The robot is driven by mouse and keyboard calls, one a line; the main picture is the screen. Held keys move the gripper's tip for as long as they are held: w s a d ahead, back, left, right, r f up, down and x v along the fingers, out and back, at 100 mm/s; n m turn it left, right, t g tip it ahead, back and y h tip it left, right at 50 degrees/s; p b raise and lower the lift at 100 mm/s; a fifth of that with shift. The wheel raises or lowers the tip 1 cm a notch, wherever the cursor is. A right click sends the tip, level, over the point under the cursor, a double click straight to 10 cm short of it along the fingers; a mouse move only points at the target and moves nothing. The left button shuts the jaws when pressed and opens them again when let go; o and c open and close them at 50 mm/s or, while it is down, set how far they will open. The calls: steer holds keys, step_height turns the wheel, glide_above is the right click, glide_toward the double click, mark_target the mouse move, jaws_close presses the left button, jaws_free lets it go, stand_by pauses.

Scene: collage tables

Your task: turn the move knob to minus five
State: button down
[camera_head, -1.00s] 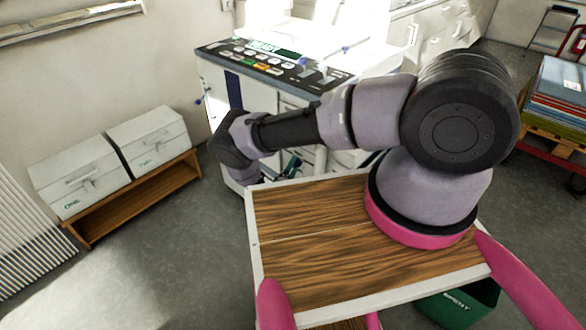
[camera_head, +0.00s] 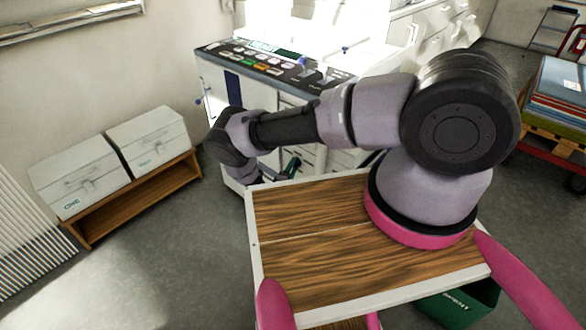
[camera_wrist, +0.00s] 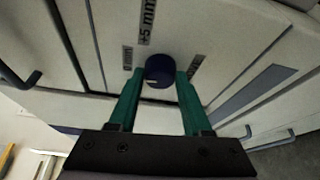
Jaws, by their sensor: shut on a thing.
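The move knob (camera_wrist: 159,68) is a round dark blue knob on a pale cabinet front in the wrist view. A small light mark shows near its lower left edge. A "+5 mm" label (camera_wrist: 147,20) lies above it. Smaller labels lie to its left (camera_wrist: 127,57) and right (camera_wrist: 194,67); the left one seems to read 0 mm, and the right one is hard to read. My gripper (camera_wrist: 160,76) has its two green fingers on either side of the knob, shut on it. In the head view the knob is hidden and the gripper is mostly hidden by my arm.
A machine with a dark control panel (camera_head: 268,66) stands behind my wrist. Two white boxes (camera_head: 78,177) sit on a low wooden shelf (camera_head: 140,198) at left. Dark handles (camera_wrist: 22,78) stick out from the cabinet front. The floor (camera_head: 165,265) at front left is clear.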

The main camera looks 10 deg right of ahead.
steer(key=n+g, duration=0.1)
steer(key=n, duration=0.1)
steer(key=n+g, duration=0.1)
steer(key=n, duration=0.2)
steer(key=n+g, duration=0.2)
steer(key=n, duration=0.1)
steer(key=shift+w+a+r, duration=0.15)
steer(key=shift+a+r, duration=0.05)
steer(key=shift+r, duration=0.1)
steer(key=shift+g, duration=0.3)
stand_by(0.3)
steer(key=shift+c, duration=1.8)
jaws_free()
steer(key=v, duration=1)
steer(key=shift+s+a, duration=0.3)
